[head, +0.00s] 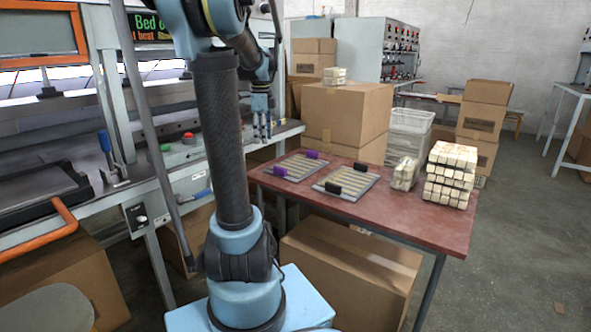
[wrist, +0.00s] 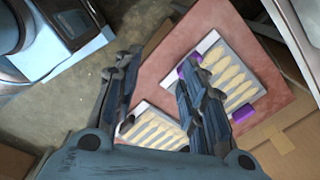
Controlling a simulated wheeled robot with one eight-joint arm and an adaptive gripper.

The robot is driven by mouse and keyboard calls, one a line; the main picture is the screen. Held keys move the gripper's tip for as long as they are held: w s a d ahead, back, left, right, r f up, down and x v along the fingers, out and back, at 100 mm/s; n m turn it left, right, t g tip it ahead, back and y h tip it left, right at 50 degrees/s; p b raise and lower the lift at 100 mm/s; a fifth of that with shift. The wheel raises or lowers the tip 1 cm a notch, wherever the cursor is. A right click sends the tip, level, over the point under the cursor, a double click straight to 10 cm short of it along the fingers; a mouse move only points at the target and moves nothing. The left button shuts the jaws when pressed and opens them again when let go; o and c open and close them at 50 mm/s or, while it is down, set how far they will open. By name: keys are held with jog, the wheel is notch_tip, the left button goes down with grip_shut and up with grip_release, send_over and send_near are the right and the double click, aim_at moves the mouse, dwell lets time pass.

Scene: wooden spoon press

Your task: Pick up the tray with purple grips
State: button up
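The tray with purple grips (head: 297,166) lies flat on the left part of the red table. It holds a row of wooden spoons, and its two purple grips are at opposite ends. In the wrist view the same tray (wrist: 222,45) is at upper right, partly hidden behind a finger. A similar tray with black grips (head: 346,182) lies to its right on the table. My gripper (head: 262,124) hangs above and left of the table, apart from the trays. In the wrist view my gripper (wrist: 155,80) has its fingers spread, with nothing between them.
The red table (head: 425,215) also bears stacked spoon bundles (head: 450,175) at its right. A large cardboard box (head: 346,115) stands behind the trays, and another box (head: 350,265) is below the table. The press machine (head: 60,130) stands on the left.

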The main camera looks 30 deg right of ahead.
aim_at(280, 168)
jog(key=w+d+m, duration=0.3)
jog(key=d+m, duration=0.2)
jog(key=d, duration=0.4)
jog(key=f, duration=1.1)
jog(key=shift+s+a+f, duration=0.1)
jog(key=shift+a+f, duration=0.15)
jog(key=shift+f, duration=0.1)
jog(key=shift+w+f, duration=0.2)
jog(key=shift+f, duration=1.1)
jog(key=shift+w+f, duration=0.15)
jog(key=shift+f, duration=1.15)
